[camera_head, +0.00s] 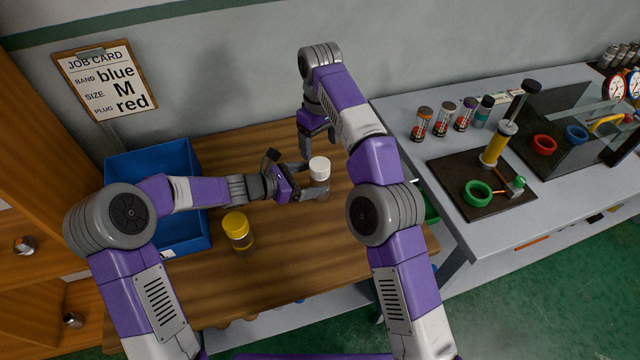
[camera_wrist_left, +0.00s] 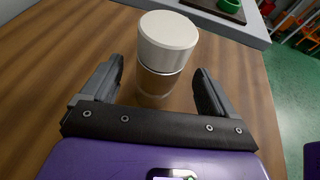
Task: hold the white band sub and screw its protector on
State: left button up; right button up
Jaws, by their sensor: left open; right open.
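The white band sub (camera_head: 320,168) stands upright on the wooden table, with a wide white top that looks like its protector; I cannot tell how far that is screwed down. In the left wrist view the sub (camera_wrist_left: 166,45) shows a shiny metal ring under the white top and a lower metallic body. My left gripper (camera_head: 311,179) is open, low over the table, with one finger on each side of the sub's body and visible gaps in the left wrist view. My right gripper (camera_head: 317,142) is open and empty, pointing down just behind the sub.
A yellow-capped sub (camera_head: 238,230) stands on the table (camera_head: 290,255) at front left. A blue bin (camera_head: 150,158) is at the left.

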pick_arm(q)
jog(key=shift+x, duration=1.1)
jog(key=shift+c, duration=0.3)
grip_shut()
pick_arm(e)
jog(key=n, duration=0.5)
jog(key=shift+a+n, duration=0.2)
jog(key=shift+n, duration=0.2)
jog(key=n, duration=0.3)
jog(key=shift+r+n, duration=0.1)
jog(key=shift+n, duration=0.3)
jog(key=n, duration=0.8)
jog(key=shift+d+r, duration=0.15)
jog(key=shift+n, duration=0.3)
